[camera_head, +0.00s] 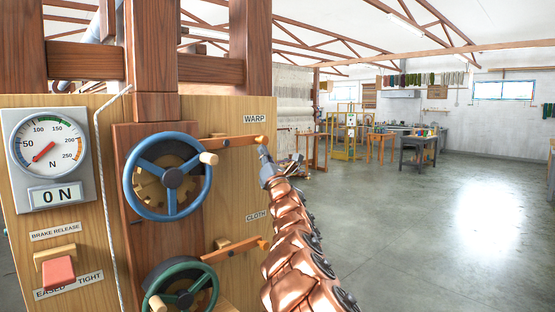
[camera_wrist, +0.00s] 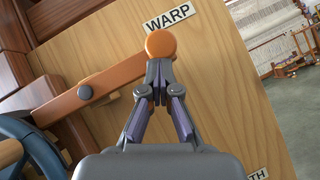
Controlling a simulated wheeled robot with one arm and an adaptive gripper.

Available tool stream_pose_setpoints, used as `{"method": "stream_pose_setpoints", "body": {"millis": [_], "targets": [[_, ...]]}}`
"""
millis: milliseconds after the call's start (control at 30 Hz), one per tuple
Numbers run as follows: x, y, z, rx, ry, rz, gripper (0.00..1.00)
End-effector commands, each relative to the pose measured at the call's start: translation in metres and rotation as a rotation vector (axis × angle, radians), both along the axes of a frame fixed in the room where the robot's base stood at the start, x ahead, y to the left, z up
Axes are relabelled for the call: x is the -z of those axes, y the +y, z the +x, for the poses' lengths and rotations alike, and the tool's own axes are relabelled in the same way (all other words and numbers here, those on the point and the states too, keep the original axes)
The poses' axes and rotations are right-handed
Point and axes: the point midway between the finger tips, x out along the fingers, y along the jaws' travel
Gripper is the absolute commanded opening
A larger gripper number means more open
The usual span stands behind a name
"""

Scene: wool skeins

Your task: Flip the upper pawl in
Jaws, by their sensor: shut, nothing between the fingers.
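The upper pawl (camera_head: 232,142) is an orange-brown lever on the wooden panel, just under the WARP label. Its left end reaches behind the rim of the blue handwheel (camera_head: 133,172); whether it meets the toothed wheel (camera_head: 150,187) is hidden. In the wrist view the pawl (camera_wrist: 110,78) slants up to a round orange knob (camera_wrist: 160,43) at its right end. My gripper (camera_head: 264,152) is at that knob, fingers together and empty. In the wrist view the fingertips (camera_wrist: 160,68) overlap the knob's lower edge; I cannot tell if they touch it.
A lower pawl (camera_head: 235,250) and green handwheel (camera_head: 180,290) sit below, by the CLOTH label. A gauge (camera_head: 45,150) reads 0 N at left, above a red brake lever (camera_head: 59,272). A white cord (camera_head: 104,190) hangs down the panel. Open floor (camera_head: 420,220) lies to the right.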

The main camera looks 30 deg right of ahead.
Motion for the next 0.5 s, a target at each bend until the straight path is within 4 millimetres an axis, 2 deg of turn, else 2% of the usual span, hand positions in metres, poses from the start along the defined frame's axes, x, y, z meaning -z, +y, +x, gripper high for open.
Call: {"method": "stream_pose_setpoints", "body": {"millis": [133, 500], "targets": [[-0.0036, 0.0053, 0.001, -0.006, -0.006, -0.012, 0.0], [-0.0054, 0.0047, 0.0, -0.006, -0.009, -0.011, 0.0]]}}
